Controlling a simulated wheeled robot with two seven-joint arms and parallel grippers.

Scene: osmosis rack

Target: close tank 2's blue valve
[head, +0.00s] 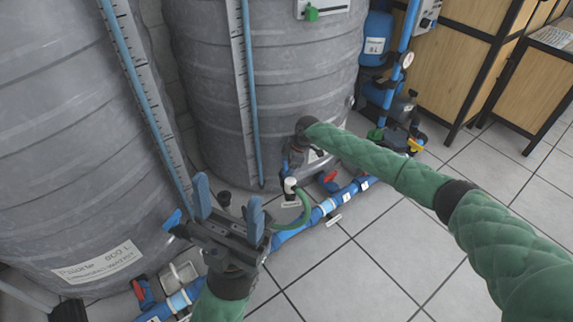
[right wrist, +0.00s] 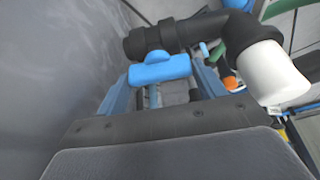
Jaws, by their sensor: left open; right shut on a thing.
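In the right wrist view a blue valve handle (right wrist: 160,69) sits between the blue fingers of my right gripper (right wrist: 160,82), on a black pipe fitting (right wrist: 180,35). The handle's bar runs roughly along the pipe in that view. In the head view my right gripper (head: 291,157) is low at the front of the middle grey tank (head: 285,75); its fingertips and the handle are mostly hidden there. It is shut on the handle. My left gripper (head: 228,197) is open and empty, in front of the gap between the two tanks.
Another blue valve handle (head: 172,219) is on the left tank (head: 60,150), near my left gripper. A blue pipe (head: 318,214) with red-handled valves (head: 330,177) runs along the floor. A pump unit (head: 400,115) stands at right. The tiled floor (head: 390,250) is clear in front.

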